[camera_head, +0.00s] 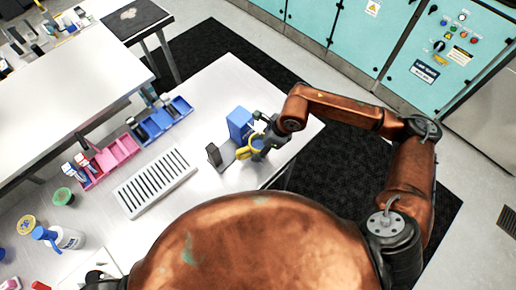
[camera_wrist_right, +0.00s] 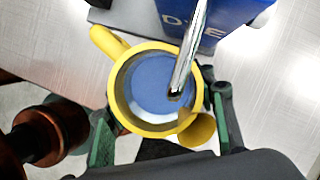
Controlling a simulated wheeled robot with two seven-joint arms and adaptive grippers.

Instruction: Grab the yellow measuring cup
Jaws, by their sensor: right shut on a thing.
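The yellow measuring cup (camera_head: 244,153) is at the right end of the metal table, just in front of a blue dispenser (camera_head: 239,122). In the right wrist view the cup (camera_wrist_right: 113,92) is seen from above, upright, with blue inside and its handle toward the upper left. My right gripper (camera_head: 264,143) is shut on the cup, with one finger on each side of it in the right wrist view (camera_wrist_right: 163,124). A metal spout (camera_wrist_right: 188,55) from the dispenser reaches over the cup's mouth.
A small dark stand (camera_head: 215,155) is close left of the cup. A white slotted rack (camera_head: 156,182), pink bins (camera_head: 117,152) and blue bins (camera_head: 160,122) stand further left. A white bottle (camera_head: 68,238) is at lower left. The table's right corner is clear.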

